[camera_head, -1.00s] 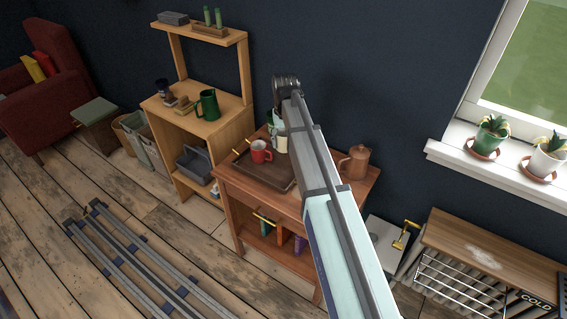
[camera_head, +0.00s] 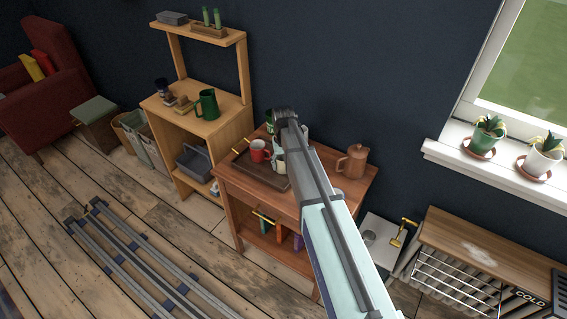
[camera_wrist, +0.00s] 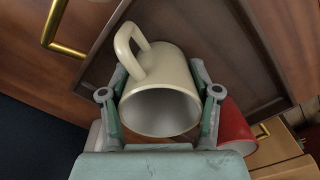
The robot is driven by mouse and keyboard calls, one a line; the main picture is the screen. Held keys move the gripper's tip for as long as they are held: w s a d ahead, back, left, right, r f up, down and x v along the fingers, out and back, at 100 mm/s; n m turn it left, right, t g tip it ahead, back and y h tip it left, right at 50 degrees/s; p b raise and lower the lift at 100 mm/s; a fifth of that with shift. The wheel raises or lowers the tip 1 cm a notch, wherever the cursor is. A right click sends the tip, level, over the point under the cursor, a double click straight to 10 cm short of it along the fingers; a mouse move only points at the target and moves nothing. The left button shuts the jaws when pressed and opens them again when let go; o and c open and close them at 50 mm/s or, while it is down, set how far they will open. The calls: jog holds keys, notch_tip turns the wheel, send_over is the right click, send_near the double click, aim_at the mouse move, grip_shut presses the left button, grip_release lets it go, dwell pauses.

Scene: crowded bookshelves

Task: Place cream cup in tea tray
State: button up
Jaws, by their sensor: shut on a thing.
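The cream cup (camera_wrist: 160,90) is between the two fingers of my gripper (camera_wrist: 161,100), which is shut on it. Its open mouth faces the wrist camera and its handle points up-left in that view. In the head view the cream cup (camera_head: 279,164) shows low at the tray's right side, partly hidden by my arm. The dark brown tea tray (camera_head: 262,183) with brass handles lies on the wooden side table; it also fills the background of the wrist view (camera_wrist: 235,40). I cannot tell whether the cup touches the tray.
A red mug (camera_head: 259,150) stands in the tray, left of the cream cup; it shows beside my right finger in the wrist view (camera_wrist: 235,128). A copper-brown pot (camera_head: 353,162) stands on the table (camera_head: 330,194) to the right. A green cup (camera_head: 269,120) is behind, partly hidden.

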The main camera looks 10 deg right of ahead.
jog(key=o, duration=1.3)
jog(key=shift+f, duration=0.1)
notch_tip(320, 180, up, 12)
jog(key=shift+r+b, duration=0.15)
jog(key=shift+b, duration=1)
